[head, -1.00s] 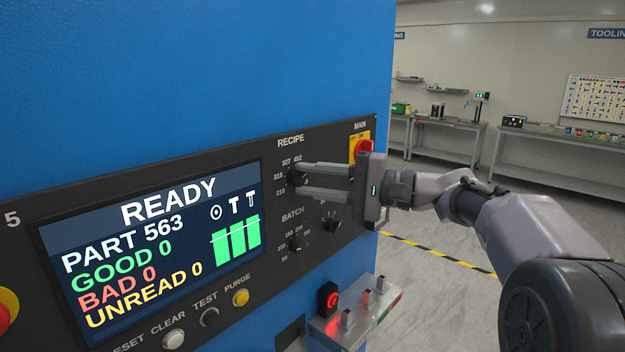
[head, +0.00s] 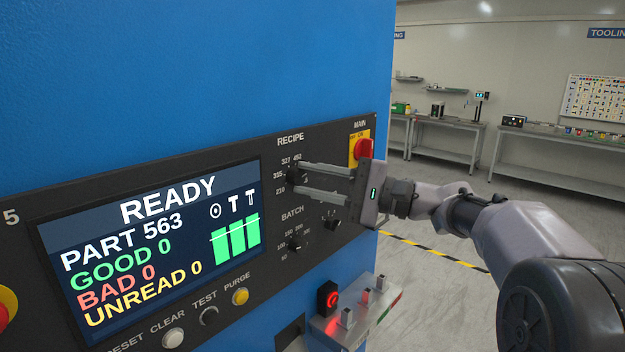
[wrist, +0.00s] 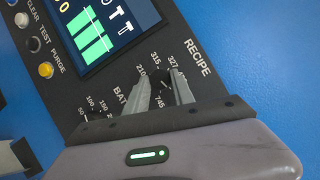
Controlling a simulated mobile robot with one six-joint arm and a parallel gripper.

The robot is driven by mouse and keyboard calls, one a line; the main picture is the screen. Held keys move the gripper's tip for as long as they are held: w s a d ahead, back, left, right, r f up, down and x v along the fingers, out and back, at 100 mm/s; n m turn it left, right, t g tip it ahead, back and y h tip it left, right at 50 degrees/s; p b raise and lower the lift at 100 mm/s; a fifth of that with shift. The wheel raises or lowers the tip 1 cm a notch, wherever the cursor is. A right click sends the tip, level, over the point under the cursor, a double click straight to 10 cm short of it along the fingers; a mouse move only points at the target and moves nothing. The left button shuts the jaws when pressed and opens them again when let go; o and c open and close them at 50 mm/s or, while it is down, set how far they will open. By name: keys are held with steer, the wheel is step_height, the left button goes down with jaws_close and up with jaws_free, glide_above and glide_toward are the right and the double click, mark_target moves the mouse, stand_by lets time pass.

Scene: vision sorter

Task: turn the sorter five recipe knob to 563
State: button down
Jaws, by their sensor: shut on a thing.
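The black recipe knob (head: 295,177) sits under the RECIPE label on the dark panel of sorter 5. My gripper (head: 296,177) reaches it from the right, with one finger above and one below, shut on the knob. In the wrist view the fingers (wrist: 158,74) straddle the knob (wrist: 160,80), which is partly hidden between them. Labels 210, 315, 327 and 452 show around the dial in the head view; 745 shows in the wrist view. The 563 mark and the pointer are not clear. The screen (head: 150,240) reads READY, PART 563, with good, bad and unread at 0.
The batch knob (head: 294,244) and another small knob (head: 332,222) sit below my fingers. The red main switch (head: 363,149) is close above my gripper. Clear, test and purge buttons (head: 240,297) line the lower panel. A small shelf (head: 355,315) juts out below; open floor lies right.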

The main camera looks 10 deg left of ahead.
steer(key=c, duration=1.1)
jaws_free()
steer(key=shift+a, duration=0.1)
steer(key=d, duration=0.5)
steer(key=s+d+f, duration=0.1)
steer(key=d, duration=1.1)
steer(key=shift+s+d+f+p, duration=0.2)
steer(key=shift+s+f+p, duration=0.1)
steer(key=shift+s+p, duration=0.1)
